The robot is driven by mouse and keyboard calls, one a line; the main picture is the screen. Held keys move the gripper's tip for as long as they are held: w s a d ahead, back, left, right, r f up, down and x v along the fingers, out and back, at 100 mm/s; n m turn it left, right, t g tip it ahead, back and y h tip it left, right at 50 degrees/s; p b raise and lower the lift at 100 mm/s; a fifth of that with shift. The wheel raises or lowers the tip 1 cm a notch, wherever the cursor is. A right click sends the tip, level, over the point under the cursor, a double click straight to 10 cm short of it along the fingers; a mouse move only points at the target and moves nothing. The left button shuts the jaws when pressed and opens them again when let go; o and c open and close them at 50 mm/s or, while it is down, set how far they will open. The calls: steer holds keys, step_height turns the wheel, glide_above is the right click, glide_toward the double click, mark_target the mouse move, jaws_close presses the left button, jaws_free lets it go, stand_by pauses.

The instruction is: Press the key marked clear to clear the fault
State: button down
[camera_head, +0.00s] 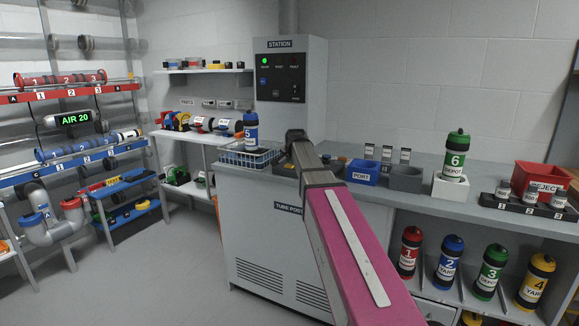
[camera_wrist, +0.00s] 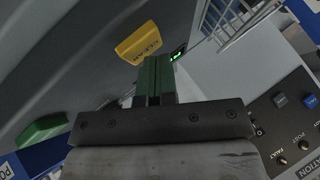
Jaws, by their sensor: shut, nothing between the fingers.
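The yellow key marked CLEAR (camera_wrist: 138,41) shows at the upper middle of the wrist view, its lettering turned on its side. My gripper (camera_wrist: 155,60) has its green fingers shut together with nothing between them. The fingertips are just below and right of the yellow key in that view. I cannot tell whether they touch it. In the head view the end of my arm is over the counter beside the wire basket, and it hides the yellow key and my fingertips.
A green key (camera_wrist: 44,131) lies lower left in the wrist view. A small lit green display (camera_wrist: 177,54) is right of the fingertips. A dark panel (camera_wrist: 296,122) with knobs is at right. A blue bin (camera_head: 363,172) stands right of my arm.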

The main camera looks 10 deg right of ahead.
mark_target(291, 165)
steer(key=shift+r, duration=0.65)
steer(key=shift+r, duration=2.5)
steer(key=shift+s, duration=0.1)
